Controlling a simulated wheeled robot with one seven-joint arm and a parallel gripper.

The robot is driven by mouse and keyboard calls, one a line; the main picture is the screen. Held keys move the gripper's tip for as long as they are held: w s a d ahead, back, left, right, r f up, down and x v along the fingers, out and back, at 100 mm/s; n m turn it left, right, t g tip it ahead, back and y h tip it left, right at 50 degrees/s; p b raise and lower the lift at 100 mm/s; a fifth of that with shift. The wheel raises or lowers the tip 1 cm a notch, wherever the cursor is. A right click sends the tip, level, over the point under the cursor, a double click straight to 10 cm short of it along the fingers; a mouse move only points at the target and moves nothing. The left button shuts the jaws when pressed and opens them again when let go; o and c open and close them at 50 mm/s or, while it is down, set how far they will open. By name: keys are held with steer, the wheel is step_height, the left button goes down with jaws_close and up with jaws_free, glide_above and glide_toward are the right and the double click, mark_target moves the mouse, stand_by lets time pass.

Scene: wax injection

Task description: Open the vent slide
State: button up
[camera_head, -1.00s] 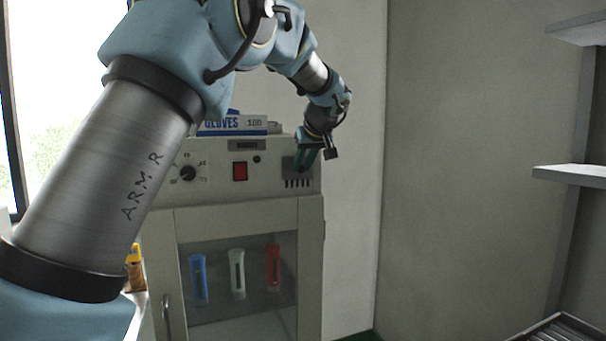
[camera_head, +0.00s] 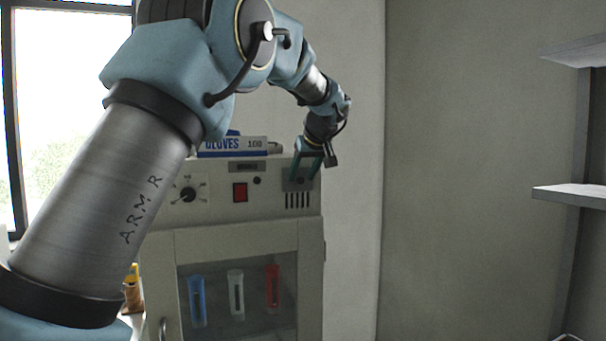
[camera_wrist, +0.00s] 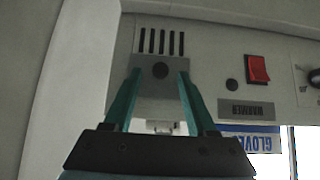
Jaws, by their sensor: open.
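In the wrist view, which shows the panel upside down, the slide (camera_wrist: 150,88) lies between my fingers. Dark vent slots (camera_wrist: 160,41) show uncovered beside the plate. In the head view the slide (camera_head: 289,184) is partly hidden by my gripper (camera_head: 307,172), and the slots (camera_head: 298,200) show below it. My gripper is open, at the panel.
A red switch (camera_head: 240,192) and a dial (camera_head: 188,194) are on the same panel. A glove box (camera_head: 232,144) stands on top. Below is a glass-fronted cabinet (camera_head: 312,290) with blue, white and red items. Wall shelves (camera_head: 570,194) are at far right; space between is clear.

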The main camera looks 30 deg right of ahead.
steer(key=b+v, duration=0.3)
steer(key=v, duration=0.7)
steer(key=shift+s+r, duration=0.25)
steer(key=shift+r, duration=0.1)
steer(key=shift+a, duration=0.1)
steer(key=w+a+f+m+g+y, duration=0.1)
steer(key=w+a+f+g, duration=0.1)
steer(key=a+f, duration=0.95)
steer(key=w+a+f+g, duration=0.2)
steer(key=w+a+f, duration=0.1)
steer(key=a+f, duration=0.8)
steer(key=s+a+f+g, duration=0.1)
steer(key=s+a+f, duration=0.6)
steer(key=a, duration=0.3)
steer(key=s+a+f+n+g, duration=0.1)
steer(key=s+a+f+g, duration=0.1)
steer(key=s+a+f, duration=0.6)
steer(key=s+a, duration=0.2)
steer(key=a, duration=0.1)
steer(key=shift+a+f, duration=0.15)
steer(key=shift+f, duration=0.1)
steer(key=shift+w, duration=0.1)
